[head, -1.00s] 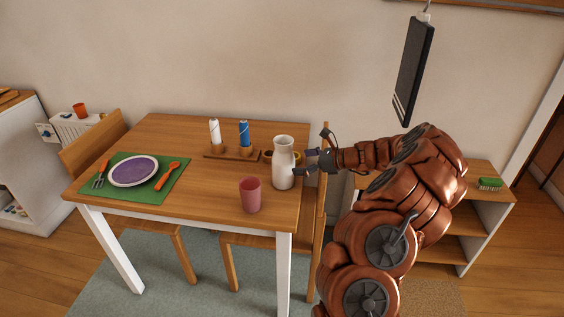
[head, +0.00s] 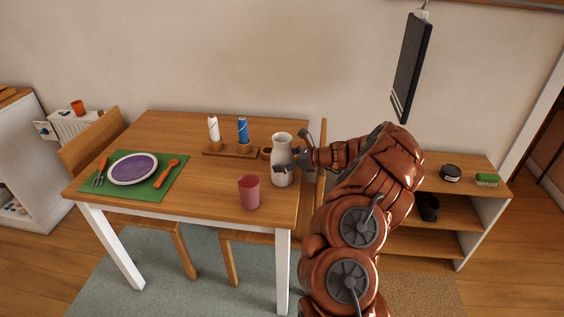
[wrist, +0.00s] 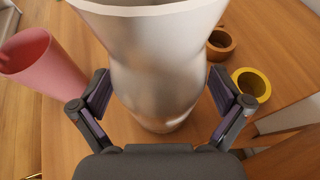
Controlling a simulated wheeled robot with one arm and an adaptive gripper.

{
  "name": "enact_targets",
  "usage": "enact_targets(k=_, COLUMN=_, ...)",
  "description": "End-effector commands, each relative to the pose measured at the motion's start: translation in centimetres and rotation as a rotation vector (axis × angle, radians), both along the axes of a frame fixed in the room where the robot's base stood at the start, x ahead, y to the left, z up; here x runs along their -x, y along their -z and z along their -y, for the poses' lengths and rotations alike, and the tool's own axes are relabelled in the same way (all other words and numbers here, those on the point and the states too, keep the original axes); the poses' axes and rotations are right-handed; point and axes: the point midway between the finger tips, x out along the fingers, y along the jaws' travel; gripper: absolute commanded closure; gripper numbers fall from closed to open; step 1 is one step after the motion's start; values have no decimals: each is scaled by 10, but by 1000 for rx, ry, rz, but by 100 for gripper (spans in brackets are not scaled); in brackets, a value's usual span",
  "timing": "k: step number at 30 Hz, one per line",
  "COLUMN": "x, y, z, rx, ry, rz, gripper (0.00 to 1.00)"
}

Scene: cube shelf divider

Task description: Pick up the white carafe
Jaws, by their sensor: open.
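The white carafe (head: 282,160) stands upright on the right part of the wooden table. My gripper (head: 288,166) is at its right side, level with its body. In the wrist view the carafe (wrist: 158,85) fills the space between the two spread fingers of my gripper (wrist: 160,100). The fingers are open, one on each side of the carafe. A thin gap seems to show at each side, though contact is hard to judge. The carafe's top edge is cut off in the wrist view.
A pink cup (head: 249,192) stands just in front of the carafe, left in the wrist view (wrist: 48,65). A wooden rack (head: 230,150) with a white and a blue bottle is behind. A purple plate (head: 133,168) lies far left.

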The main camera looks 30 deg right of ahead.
Motion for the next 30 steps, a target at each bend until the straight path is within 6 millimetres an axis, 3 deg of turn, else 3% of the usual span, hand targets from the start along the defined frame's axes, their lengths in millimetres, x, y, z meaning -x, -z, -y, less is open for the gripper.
enact_targets(k=4, x=0, y=0, z=0, rx=0, ry=-1, rz=0, gripper=1)
enact_targets(k=30, x=0, y=0, z=0, rx=-1, ry=-1, rz=1, gripper=89)
